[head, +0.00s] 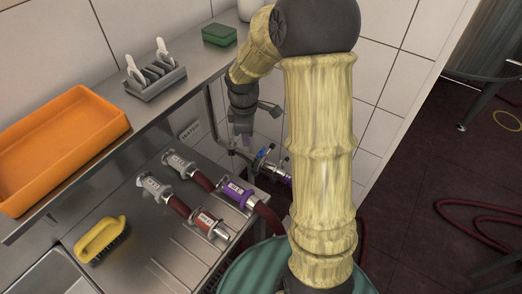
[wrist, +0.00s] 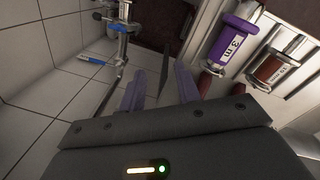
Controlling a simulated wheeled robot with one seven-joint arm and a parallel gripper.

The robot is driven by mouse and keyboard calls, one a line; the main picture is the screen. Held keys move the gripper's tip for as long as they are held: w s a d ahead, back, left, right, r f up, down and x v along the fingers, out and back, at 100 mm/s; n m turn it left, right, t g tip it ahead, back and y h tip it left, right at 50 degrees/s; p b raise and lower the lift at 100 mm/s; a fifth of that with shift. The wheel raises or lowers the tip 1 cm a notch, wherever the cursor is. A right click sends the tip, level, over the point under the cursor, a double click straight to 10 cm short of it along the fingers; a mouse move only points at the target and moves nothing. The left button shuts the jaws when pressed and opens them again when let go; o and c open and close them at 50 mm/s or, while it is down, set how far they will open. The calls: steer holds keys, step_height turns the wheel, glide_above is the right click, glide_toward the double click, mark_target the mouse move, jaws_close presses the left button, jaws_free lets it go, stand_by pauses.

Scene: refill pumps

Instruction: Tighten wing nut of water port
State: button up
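The water port is likely the metal pipe fitting with a blue handle (head: 264,154) beside the counter's right end. It also shows at the top left of the wrist view (wrist: 116,27), with a blue-tipped lever (wrist: 92,60). I cannot make out the wing nut for certain. My gripper (head: 245,138) points down close to the fitting, on its left in the head view. In the wrist view my gripper (wrist: 158,82) has its two purple-grey fingers apart. A thin dark plate-like shape (wrist: 165,68) shows between them; I cannot tell its distance.
Hose couplings lie on the steel counter: a purple one (head: 238,195), a red-brown one (head: 207,223) and grey ones (head: 155,187). A yellow brush (head: 101,239) lies at left. The shelf above holds an orange tray (head: 62,145), a grey rack (head: 155,83) and a green sponge (head: 219,34).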

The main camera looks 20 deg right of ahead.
steer(key=w+d+f+n, duration=0.4)
steer(key=w+n, duration=0.2)
steer(key=w, duration=0.1)
steer(key=n+b, duration=0.1)
steer(key=n, duration=0.5)
glide_above(261, 150)
step_height(261, 150, down, 4)
steer(key=shift+s+r+g, duration=0.1)
steer(key=shift+g, duration=0.3)
step_height(261, 150, down, 17)
steer(key=shift+f+p, duration=0.2)
steer(key=shift+p, duration=0.5)
jaws_close()
